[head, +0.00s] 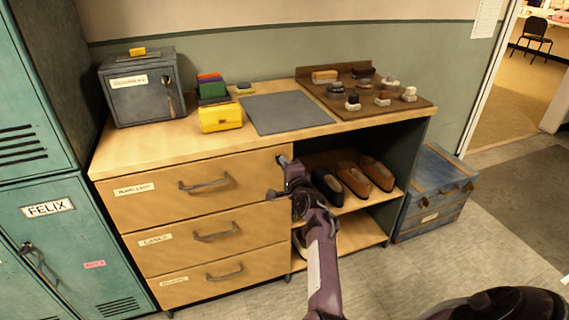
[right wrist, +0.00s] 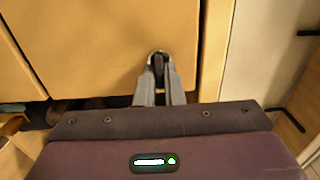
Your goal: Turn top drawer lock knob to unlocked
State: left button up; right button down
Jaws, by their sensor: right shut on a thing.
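The top drawer (head: 240,183) is closed, with a dark bar handle (head: 204,183) and a paper label at its left. Its front also fills much of the right wrist view (right wrist: 100,40). The lock knob (right wrist: 158,62) is a small dark piece on the drawer front near its right edge. My right gripper (head: 284,177) reaches that upper right corner. In the right wrist view its two fingers (right wrist: 159,75) are shut on the knob, one on each side. The fingers hide part of the knob, and I cannot tell which way it is turned. My left gripper is not in view.
Two more closed drawers (head: 205,240) lie below. Shoes (head: 355,180) stand on the open shelf right of the drawers. A grey lock box (head: 140,90), a yellow box (head: 220,117) and a grey mat (head: 288,113) are on top. A blue trunk (head: 433,195) stands right.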

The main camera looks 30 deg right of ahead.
dwell(0.4)
jog(key=c, duration=1.5)
grip_release()
jog(key=shift+c, duration=0.2)
jog(key=shift+s, duration=0.1)
